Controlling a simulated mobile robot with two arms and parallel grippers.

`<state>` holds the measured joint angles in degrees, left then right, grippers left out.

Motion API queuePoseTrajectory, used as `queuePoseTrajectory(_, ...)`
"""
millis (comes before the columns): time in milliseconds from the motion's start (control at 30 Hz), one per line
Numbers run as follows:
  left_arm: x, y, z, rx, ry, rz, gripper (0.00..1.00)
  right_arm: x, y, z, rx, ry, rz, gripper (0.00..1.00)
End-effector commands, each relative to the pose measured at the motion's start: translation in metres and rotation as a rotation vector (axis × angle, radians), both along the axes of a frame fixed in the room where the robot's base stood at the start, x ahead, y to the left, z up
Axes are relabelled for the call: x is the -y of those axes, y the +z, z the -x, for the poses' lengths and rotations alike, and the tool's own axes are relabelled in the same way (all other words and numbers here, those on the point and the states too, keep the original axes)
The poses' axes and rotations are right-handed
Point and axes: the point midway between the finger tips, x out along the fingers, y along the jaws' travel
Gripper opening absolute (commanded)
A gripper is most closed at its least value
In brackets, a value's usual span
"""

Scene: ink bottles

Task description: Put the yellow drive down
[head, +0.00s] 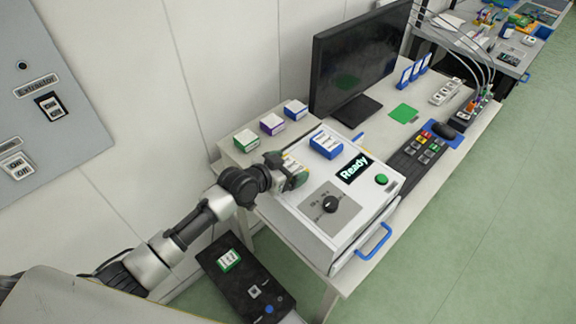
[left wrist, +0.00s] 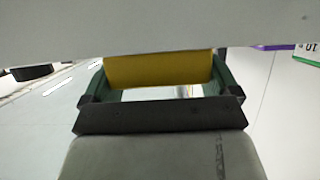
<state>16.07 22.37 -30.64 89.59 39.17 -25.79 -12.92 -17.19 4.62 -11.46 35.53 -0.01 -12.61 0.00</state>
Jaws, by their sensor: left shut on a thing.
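My left gripper (head: 288,174) reaches in from the left at the left edge of the white machine. It is shut on the yellow drive, which shows as a yellow block (left wrist: 158,69) between the green fingers in the left wrist view. In the head view the drive is mostly hidden by the gripper; a pale labelled face (head: 291,163) shows beside the fingers. A pale surface covers the upper edge of the drive in the left wrist view. I cannot tell whether the drive touches anything below it. My right gripper is not in view.
The white machine (head: 315,235) with a "Ready" display carries a blue drive (head: 326,143). Green (head: 246,139), purple (head: 271,123) and blue (head: 295,109) drives stand on the table behind. A monitor (head: 355,62) stands further right. A black box (head: 240,283) sits low in front.

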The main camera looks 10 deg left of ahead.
Motion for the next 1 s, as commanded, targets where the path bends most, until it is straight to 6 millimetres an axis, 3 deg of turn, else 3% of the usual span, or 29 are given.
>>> queuePoseTrajectory(467, 0.000, -0.010, -0.001, 0.004, 0.001, -0.001, 0.63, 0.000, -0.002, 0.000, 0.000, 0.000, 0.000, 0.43)
queuePoseTrajectory(500, 0.000, -0.009, 0.000, 0.003, 0.000, -0.001, 0.96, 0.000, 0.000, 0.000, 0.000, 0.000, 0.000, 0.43)
queuePoseTrajectory(533, 0.000, -0.008, 0.000, 0.003, 0.000, -0.001, 1.00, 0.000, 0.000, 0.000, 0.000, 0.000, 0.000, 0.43)
queuePoseTrajectory(833, -0.001, -0.009, 0.000, 0.002, 0.002, 0.000, 1.00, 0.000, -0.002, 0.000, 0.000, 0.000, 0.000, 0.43)
queuePoseTrajectory(1000, -0.012, -0.002, 0.018, 0.003, 0.000, -0.002, 1.00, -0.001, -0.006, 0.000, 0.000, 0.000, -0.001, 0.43)
